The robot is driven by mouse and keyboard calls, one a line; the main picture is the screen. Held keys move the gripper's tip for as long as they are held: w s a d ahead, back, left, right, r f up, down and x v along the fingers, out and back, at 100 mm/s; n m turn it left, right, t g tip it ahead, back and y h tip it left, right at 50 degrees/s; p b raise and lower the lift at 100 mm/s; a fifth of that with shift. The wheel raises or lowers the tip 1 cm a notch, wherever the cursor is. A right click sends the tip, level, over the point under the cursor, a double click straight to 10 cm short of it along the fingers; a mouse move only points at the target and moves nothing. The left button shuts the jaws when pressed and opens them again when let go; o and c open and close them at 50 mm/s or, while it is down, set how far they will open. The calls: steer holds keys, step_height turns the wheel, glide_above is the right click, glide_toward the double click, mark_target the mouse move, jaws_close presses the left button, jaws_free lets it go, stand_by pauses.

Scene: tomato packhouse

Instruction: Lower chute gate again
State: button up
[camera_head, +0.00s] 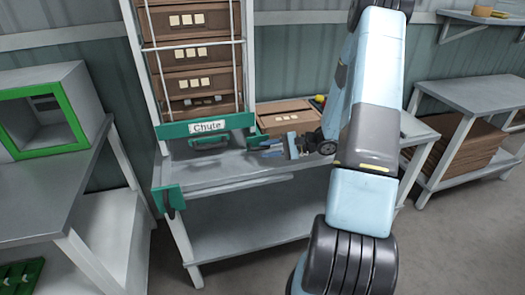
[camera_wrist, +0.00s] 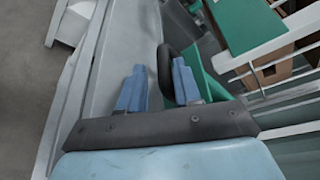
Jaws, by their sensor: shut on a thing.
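The chute (camera_head: 207,126) is a tall rack with a green front bar labelled "Chute", standing at the back of the grey bench. A dark green handle hangs under that bar. My gripper (camera_head: 268,149) is at bench height, just right of the handle and below the bar's right end. In the wrist view, my gripper (camera_wrist: 158,86) has its two blue fingers on either side of a dark looped handle (camera_wrist: 164,66) and is shut on it. The handle joins a green part (camera_wrist: 203,76). The exact contact is partly hidden, and the gate's height is unclear.
Brown cartons (camera_head: 190,22) are stacked inside the chute. Another carton (camera_head: 285,112) stands behind my gripper. A green bracket (camera_head: 168,199) is at the bench's front left corner. A green-framed box (camera_head: 45,110) stands on the left table. The bench top (camera_head: 205,168) in front is clear.

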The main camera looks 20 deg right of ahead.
steer(key=v, duration=1.1)
steer(key=shift+s, duration=0.1)
steer(key=s+a+r+n+g+h, duration=0.3)
steer(key=s+a+r, duration=0.1)
steer(key=a+r, duration=0.25)
steer(key=s+a+r+n+g+h, duration=0.35)
steer(key=a+r, duration=0.25)
steer(key=r, duration=0.2)
steer(key=s+a+r+n+t+h, duration=0.3)
steer(key=s+r+t+h, duration=0.3)
steer(key=s+r, duration=0.8)
steer(key=shift+s+a+n+h, duration=0.15)
steer(key=shift+s+n+h, duration=0.55)
steer(key=shift+h, duration=0.25)
